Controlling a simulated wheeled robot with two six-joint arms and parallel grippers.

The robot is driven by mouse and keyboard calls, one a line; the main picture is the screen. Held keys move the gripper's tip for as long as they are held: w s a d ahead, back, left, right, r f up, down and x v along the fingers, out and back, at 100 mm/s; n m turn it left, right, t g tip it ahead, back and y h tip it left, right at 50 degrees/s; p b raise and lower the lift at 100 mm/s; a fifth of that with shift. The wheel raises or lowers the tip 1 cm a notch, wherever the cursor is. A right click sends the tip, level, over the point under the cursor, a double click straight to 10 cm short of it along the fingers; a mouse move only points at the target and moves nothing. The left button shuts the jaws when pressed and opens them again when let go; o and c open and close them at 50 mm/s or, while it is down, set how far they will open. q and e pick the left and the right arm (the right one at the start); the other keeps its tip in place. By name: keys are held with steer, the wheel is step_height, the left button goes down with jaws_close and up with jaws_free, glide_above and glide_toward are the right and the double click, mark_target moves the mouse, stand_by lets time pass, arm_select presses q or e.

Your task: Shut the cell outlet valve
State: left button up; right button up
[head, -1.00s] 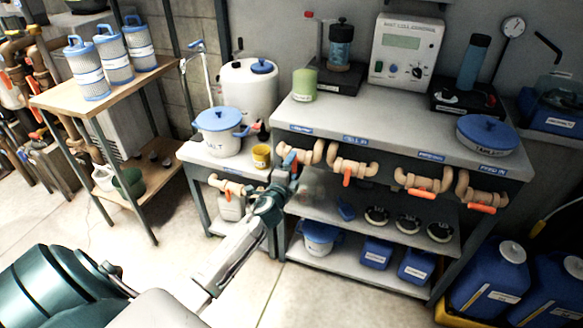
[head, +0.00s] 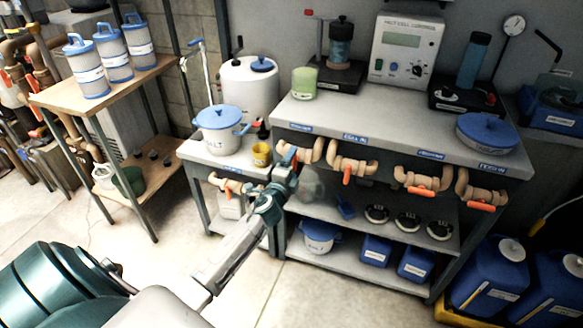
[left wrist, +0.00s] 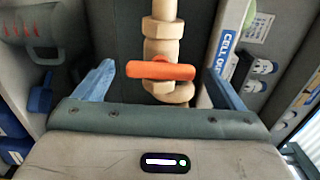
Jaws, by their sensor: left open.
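The cell outlet valve is the leftmost valve (head: 308,153) under the bench's front edge, a tan pipe fitting with an orange lever. In the left wrist view the valve (left wrist: 162,50) is large and central, beside a blue label (left wrist: 228,45) whose visible part reads "CELL OU". Its orange lever (left wrist: 160,70) lies crosswise to the pipe there. My left gripper (head: 290,158) is at this valve and partly covers it in the head view. Its blue fingers (left wrist: 160,84) are spread, one on each side of the lever, with gaps visible. My right gripper is not in view.
More valves with orange levers (head: 347,174) line the same bench edge (head: 390,146) to the right. A clear jug (left wrist: 40,30) stands on the shelf close to my left gripper. A low side table (head: 235,165) stands at left. Open floor (head: 130,235) lies in front.

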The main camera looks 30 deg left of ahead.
arm_select(q)
steer(key=b+v, duration=0.1)
steer(key=v, duration=0.9)
steer(key=shift+s+d, duration=0.2)
steer(key=shift+s, duration=0.15)
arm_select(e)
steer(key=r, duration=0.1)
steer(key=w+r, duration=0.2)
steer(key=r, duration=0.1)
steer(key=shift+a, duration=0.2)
